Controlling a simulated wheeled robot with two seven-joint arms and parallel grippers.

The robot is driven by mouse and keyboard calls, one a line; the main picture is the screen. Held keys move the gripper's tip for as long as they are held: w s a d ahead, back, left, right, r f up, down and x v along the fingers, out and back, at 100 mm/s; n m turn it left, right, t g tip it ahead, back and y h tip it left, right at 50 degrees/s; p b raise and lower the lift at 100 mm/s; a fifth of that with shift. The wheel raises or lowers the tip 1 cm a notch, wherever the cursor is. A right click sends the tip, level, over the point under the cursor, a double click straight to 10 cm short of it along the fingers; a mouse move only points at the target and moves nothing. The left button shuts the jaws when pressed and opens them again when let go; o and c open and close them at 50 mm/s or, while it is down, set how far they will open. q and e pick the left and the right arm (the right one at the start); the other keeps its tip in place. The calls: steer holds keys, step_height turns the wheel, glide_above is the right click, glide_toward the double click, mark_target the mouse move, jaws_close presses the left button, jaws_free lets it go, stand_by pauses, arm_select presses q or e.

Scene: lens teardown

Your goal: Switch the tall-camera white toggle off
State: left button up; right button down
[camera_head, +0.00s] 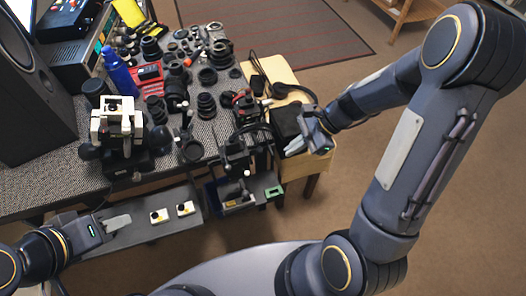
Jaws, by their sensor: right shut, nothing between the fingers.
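Two small white switch boxes, each with a dark spot on top, sit on the grey lower shelf: a left one (158,216) and a right one (184,208). I cannot tell which belongs to the tall camera, nor their toggle positions. My left gripper (122,221) is just left of the left box, apart from it; its fingers overlap in this view, so its opening is unclear. A white-and-black device (118,122) stands upright at the table's front left.
The patterned table (215,115) is crowded with lenses and parts. A blue bottle (118,72) and a black speaker (32,95) stand at left. A dark bin (213,200) and a green-marked piece (274,191) are right of the switches. Open floor lies at right.

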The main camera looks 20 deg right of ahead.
steer(key=shift+w+d+f+m, duration=0.25)
steer(key=shift+w+f+m, duration=0.15)
steer(key=shift+f, duration=0.1)
steer(key=shift+w+d+f+m, duration=0.25)
steer(key=shift+w+f+m, duration=0.1)
steer(key=shift+f, duration=0.1)
glide_toward(245, 171)
step_height(245, 171, down, 6)
steer(key=a, duration=0.2)
steer(key=shift+a, duration=0.2)
steer(key=shift+r, duration=0.1)
